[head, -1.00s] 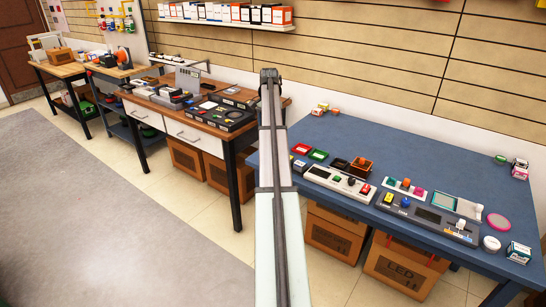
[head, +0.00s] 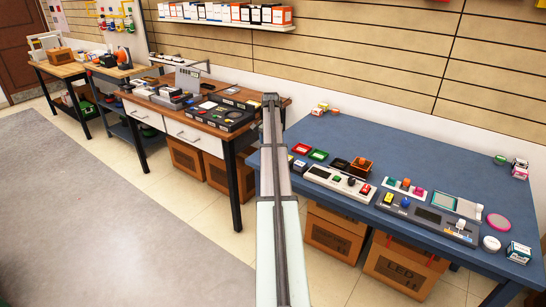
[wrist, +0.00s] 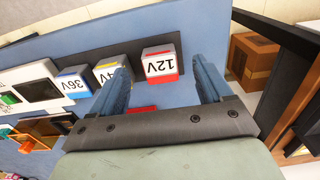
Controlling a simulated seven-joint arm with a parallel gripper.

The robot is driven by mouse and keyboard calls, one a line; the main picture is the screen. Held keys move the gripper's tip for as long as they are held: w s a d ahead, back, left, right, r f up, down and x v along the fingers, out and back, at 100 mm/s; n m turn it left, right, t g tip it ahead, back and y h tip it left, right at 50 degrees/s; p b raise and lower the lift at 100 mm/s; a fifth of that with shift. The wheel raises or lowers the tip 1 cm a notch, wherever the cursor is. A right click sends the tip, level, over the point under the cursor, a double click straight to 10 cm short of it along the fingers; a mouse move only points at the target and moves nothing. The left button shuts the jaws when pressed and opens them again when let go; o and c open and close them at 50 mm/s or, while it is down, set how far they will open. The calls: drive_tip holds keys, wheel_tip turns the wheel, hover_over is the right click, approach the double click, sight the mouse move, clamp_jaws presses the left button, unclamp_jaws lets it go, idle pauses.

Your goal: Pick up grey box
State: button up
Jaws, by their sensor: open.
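My gripper (wrist: 161,65) is open in the wrist view, with nothing held between its two blue-grey fingers. A small light-grey box (wrist: 160,64) marked 12V with a red band lies ahead, between the fingertips in the picture. A similar box (wrist: 104,74) with a yellow band is partly hidden by the left finger. A third box (wrist: 73,84) marked 36V with a blue band is further left. I cannot tell which one the task calls the grey box. In the head view my arm hides the gripper's surroundings.
The blue table (head: 400,150) carries a white panel (head: 340,181), a dark grey panel (head: 428,216) and small trays. Its back middle is clear. A wooden desk (head: 150,107) stands left. A cardboard box (wrist: 250,60) is at right in the wrist view.

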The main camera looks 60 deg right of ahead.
drive_tip(key=shift+d+f, duration=0.1)
drive_tip(key=shift+f, duration=1.8)
drive_tip(key=c, duration=1.2)
